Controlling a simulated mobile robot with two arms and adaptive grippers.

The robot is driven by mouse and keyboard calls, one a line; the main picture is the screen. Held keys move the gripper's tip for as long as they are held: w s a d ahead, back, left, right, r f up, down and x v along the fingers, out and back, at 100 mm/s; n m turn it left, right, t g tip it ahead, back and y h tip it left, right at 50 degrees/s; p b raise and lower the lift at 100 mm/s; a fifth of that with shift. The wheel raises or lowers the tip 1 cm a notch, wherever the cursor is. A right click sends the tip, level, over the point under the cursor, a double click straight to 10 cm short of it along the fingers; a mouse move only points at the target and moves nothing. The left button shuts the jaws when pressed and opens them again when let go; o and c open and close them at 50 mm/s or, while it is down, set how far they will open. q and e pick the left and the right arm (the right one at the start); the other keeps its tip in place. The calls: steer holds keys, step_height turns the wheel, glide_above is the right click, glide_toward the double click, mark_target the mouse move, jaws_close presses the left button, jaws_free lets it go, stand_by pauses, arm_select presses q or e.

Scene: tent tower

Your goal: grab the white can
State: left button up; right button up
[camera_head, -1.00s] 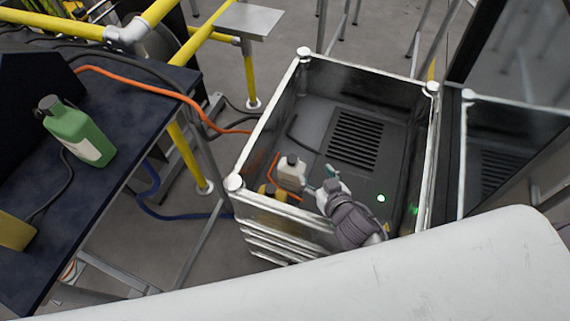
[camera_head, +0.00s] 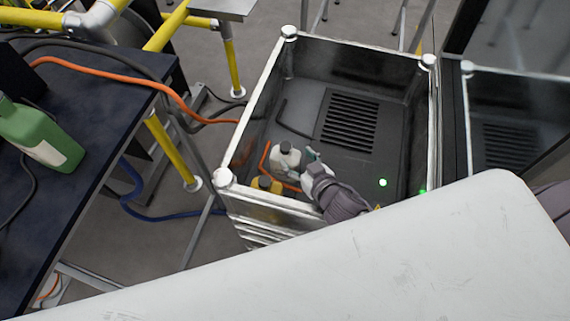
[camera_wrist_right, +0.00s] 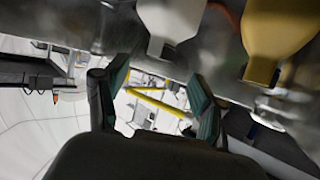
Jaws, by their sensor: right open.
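The white can (camera_head: 286,160), with a dark cap, stands in the front left part of the metal-walled bin. It also shows at the top of the right wrist view (camera_wrist_right: 172,18). My right gripper (camera_head: 314,160) reaches into the bin just right of the can, its fingers close to it. In the wrist view the two teal-padded fingers (camera_wrist_right: 158,82) are apart with nothing between them, and the can lies beyond their upper side. Whether a finger touches the can, I cannot tell. My left gripper is not in view.
A yellow can (camera_head: 265,184) stands right beside the white can, near the bin's front left corner. The bin's bright rim (camera_head: 255,122) encloses the space. An orange cable lies by the cans. A green jug (camera_head: 38,135) stands on the dark table (camera_head: 105,95) at left.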

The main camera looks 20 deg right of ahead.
mark_target(287, 147)
steer(key=x, duration=0.7)
steer(key=shift+w+f, duration=0.1)
steer(key=shift+w, duration=0.15)
jaws_close()
